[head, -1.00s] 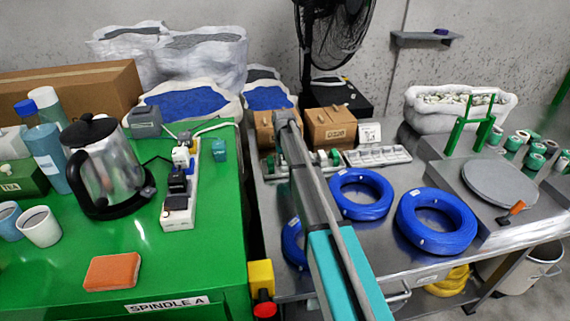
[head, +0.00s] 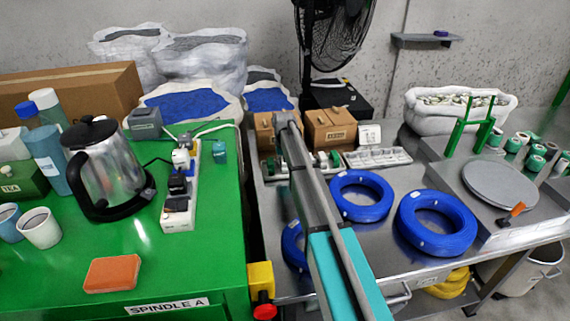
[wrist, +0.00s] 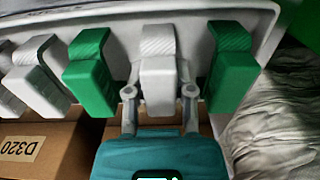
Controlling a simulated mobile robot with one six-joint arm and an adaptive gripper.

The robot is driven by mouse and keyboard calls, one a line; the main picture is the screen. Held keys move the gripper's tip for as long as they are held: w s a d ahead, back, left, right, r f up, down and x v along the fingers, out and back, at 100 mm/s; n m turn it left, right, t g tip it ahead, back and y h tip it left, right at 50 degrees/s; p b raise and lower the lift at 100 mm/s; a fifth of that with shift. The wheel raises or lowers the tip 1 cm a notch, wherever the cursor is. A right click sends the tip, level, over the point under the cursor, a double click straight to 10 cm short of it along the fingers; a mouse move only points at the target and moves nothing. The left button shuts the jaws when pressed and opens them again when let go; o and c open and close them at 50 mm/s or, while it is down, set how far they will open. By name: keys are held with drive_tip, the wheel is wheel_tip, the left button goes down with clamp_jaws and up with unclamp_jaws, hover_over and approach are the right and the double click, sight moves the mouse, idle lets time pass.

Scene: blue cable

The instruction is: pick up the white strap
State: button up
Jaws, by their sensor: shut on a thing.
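The white strap (wrist: 158,62) hangs over the edge of a pale tray (wrist: 215,10) in the wrist view, between two green straps. My gripper (wrist: 159,92) has its two grey fingers on either side of the strap's lower part and is shut on it. The strap's top end still lies over the tray edge. In the head view my arm reaches to the back of the grey table, and its own links hide the gripper.
Green straps (wrist: 88,62) (wrist: 231,70) hang close on both sides, with more white straps (wrist: 32,72) at left. A cardboard box labelled D320 (wrist: 35,150) stands below. Blue cable coils (head: 361,196) (head: 436,224) lie on the grey table right of my arm.

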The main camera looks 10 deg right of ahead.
drive_tip(key=shift+r, duration=0.15)
wheel_tip(320, 180, up, 3)
drive_tip(key=p, duration=0.3)
drive_tip(key=s+d+r+p, duration=0.5)
drive_tip(key=s+r+p, duration=0.4)
drive_tip(key=s, duration=0.3)
drive_tip(key=shift+s+d+r+p, duration=0.35)
drive_tip(key=shift+d+r+p, duration=0.05)
drive_tip(key=shift+p, duration=0.1)
idle(0.6)
